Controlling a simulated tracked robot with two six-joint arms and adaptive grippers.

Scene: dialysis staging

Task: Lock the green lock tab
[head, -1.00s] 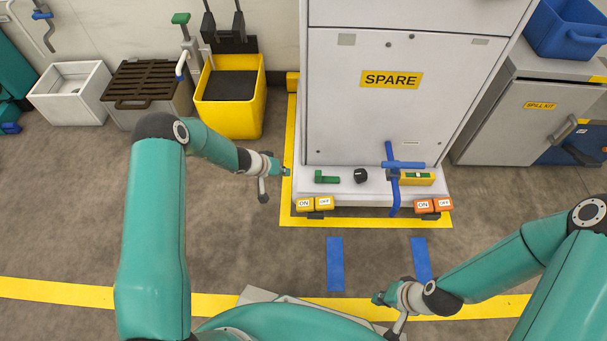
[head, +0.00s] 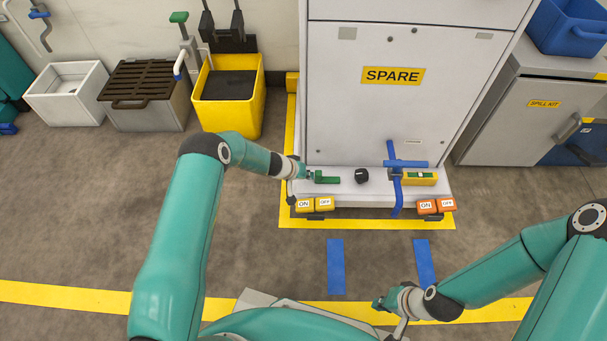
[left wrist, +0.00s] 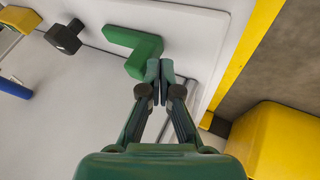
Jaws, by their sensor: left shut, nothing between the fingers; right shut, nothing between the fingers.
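The green lock tab (head: 325,179) is a small L-shaped piece on the white base ledge of the cabinet marked SPARE. It also shows in the left wrist view (left wrist: 135,48), just ahead of my fingertips. My left gripper (head: 309,175) is shut and empty, close beside the tab's left end. In the left wrist view its closed fingertips (left wrist: 160,70) are at the tab's short arm; I cannot tell whether they touch it. My right gripper (head: 379,303) is shut and empty, low over the floor, away from the cabinet.
Right of the tab are a black knob (head: 361,176), a blue T-shaped handle (head: 394,178) and a yellow block (head: 420,179). Yellow pedals (head: 314,204) and orange pedals (head: 436,206) stand below the ledge. A yellow bin (head: 228,122) stands left of the cabinet. The floor in front is clear.

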